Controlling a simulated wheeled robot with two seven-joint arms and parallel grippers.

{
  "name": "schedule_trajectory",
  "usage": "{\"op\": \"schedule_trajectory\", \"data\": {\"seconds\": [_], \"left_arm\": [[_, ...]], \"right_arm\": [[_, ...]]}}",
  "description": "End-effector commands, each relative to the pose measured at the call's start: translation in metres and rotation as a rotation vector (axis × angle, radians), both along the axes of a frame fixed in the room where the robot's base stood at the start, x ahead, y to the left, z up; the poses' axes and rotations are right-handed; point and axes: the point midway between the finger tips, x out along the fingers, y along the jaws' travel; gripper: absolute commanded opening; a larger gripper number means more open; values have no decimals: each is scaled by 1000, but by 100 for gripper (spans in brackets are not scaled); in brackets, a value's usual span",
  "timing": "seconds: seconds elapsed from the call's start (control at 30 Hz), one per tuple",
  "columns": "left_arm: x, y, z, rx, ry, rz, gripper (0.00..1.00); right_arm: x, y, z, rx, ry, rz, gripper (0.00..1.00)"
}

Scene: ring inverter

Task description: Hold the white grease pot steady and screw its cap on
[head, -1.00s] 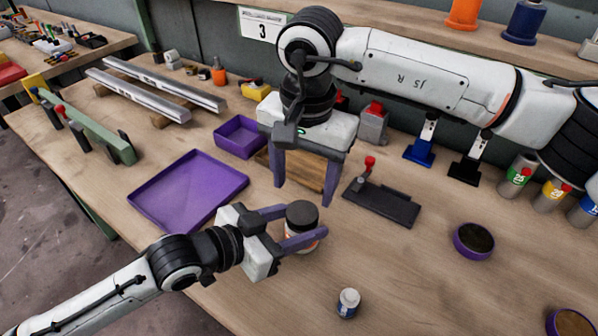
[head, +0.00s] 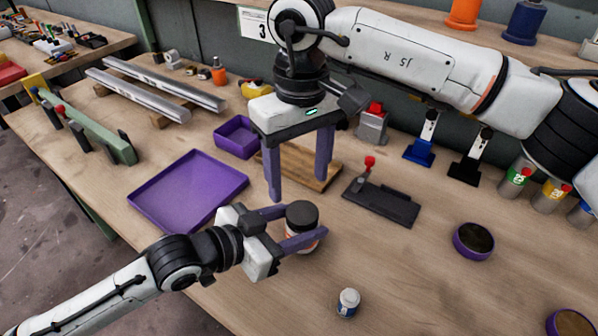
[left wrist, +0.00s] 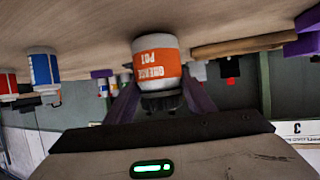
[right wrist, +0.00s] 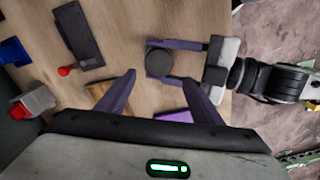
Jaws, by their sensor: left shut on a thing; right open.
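The white grease pot (head: 303,243) stands upright on the bench, with an orange label that shows in the left wrist view (left wrist: 157,66). Its black cap (head: 302,214) sits on top; it also shows in the right wrist view (right wrist: 159,62). I cannot tell how tightly the cap is screwed. My left gripper (head: 306,224) is shut on the pot, one finger on each side. My right gripper (head: 298,195) is open and empty, pointing down, above and behind the pot. In the right wrist view, the cap lies just beyond and between its fingertips.
A small white-and-blue bottle (head: 348,303) stands in front of the pot. A purple tray (head: 188,226) lies left, a purple bin (head: 236,155) and a wooden board (head: 326,186) behind. A dark fixture with a red knob (head: 382,206) is right.

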Motion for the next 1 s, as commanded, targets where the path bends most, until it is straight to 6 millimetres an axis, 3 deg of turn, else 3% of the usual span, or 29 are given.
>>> {"op": "schedule_trajectory", "data": {"seconds": [0.17, 0.6, 1.0], "left_arm": [[0, 0, 1, -1, -2, 0, 0], [0, 0, 1, -1, -2, 0, 0], [0, 0, 1, -1, -2, 0, 0]], "right_arm": [[0, 0, -9, 0, 2, -2, 60], [0, 1, -71, -1, 2, -3, 60], [0, 1, -80, 1, -1, -2, 60]]}}
